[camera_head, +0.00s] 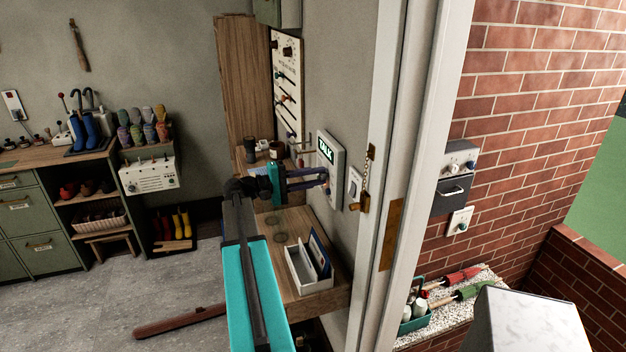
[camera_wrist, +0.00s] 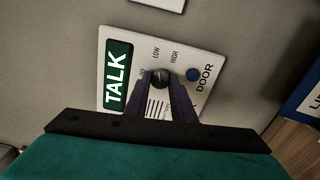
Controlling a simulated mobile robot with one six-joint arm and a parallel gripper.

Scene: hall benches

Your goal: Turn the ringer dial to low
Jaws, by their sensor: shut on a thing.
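The white door panel (camera_head: 338,150) is mounted on the grey wall beside the door frame. My gripper (camera_head: 324,178) reaches the panel from the left. In the wrist view its dark fingers (camera_wrist: 161,84) are shut on the dial. They hide part of it, and I cannot read where its pointer stands.
A wooden desk (camera_head: 330,298) with a white file box (camera_head: 302,272) lies below my arm. A white switch plate with a chain (camera_head: 354,186) is just right of the panel, next to the door frame (camera_head: 390,130). Grey floor (camera_head: 110,295) is open at the left.

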